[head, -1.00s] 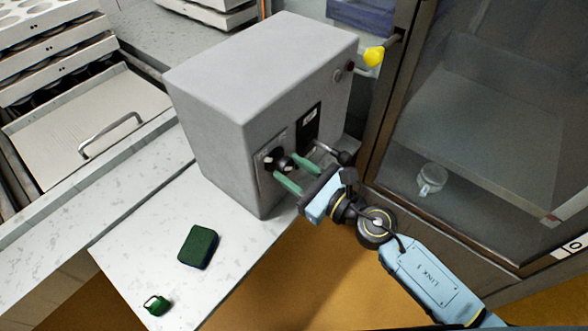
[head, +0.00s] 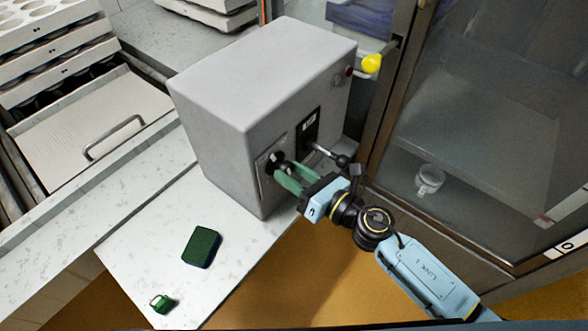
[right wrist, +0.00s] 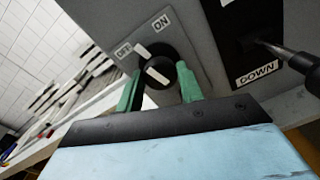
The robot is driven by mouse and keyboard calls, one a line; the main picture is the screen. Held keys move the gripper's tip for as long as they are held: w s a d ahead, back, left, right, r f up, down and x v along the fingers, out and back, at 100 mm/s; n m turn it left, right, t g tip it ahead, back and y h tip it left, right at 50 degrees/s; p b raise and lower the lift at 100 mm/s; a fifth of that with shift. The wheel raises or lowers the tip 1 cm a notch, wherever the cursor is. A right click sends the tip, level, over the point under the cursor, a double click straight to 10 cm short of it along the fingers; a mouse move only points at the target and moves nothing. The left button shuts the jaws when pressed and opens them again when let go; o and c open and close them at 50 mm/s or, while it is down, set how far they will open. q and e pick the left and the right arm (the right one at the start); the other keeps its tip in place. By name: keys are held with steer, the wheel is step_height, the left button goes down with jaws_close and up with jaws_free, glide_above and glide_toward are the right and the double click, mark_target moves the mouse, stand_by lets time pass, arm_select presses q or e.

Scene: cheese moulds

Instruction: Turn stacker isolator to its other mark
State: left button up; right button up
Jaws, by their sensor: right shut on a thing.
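The isolator is a black rotary knob (right wrist: 158,74) with white marks, on a plate (right wrist: 185,45) on the grey box's front face. In the right wrist view, an OFF label (right wrist: 122,51) is left of the knob and an ON label (right wrist: 162,22) above it. A white mark lies between the labels; I cannot tell for certain which one the knob points to. My right gripper (head: 283,173) has its green fingers shut on the knob, one on each side; they partly hide it in the head view. My left gripper is not in view.
The grey box (head: 250,75) stands on a pale counter (head: 150,225). A black-knobbed lever (head: 330,154) sits close beside my right gripper, near a DOWN label (right wrist: 257,73). A yellow knob (head: 372,63) is by the glass door. A green sponge (head: 201,246) and a small green item (head: 162,303) lie on the counter.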

steer(key=m+p, duration=0.2)
steer(key=m, duration=0.4)
steer(key=shift+r+p, duration=0.15)
steer(key=shift+p, duration=0.25)
steer(key=m+p, duration=0.2)
steer(key=m, duration=0.3)
steer(key=shift+w+m+g, duration=0.1)
steer(key=shift+m+g, duration=0.2)
steer(key=o, duration=1)
steer(key=shift+d+f, duration=0.1)
steer(key=shift+f, duration=0.1)
steer(key=v, duration=1.3)
steer(key=shift+d+b, duration=0.2)
steer(key=shift+b, duration=0.15)
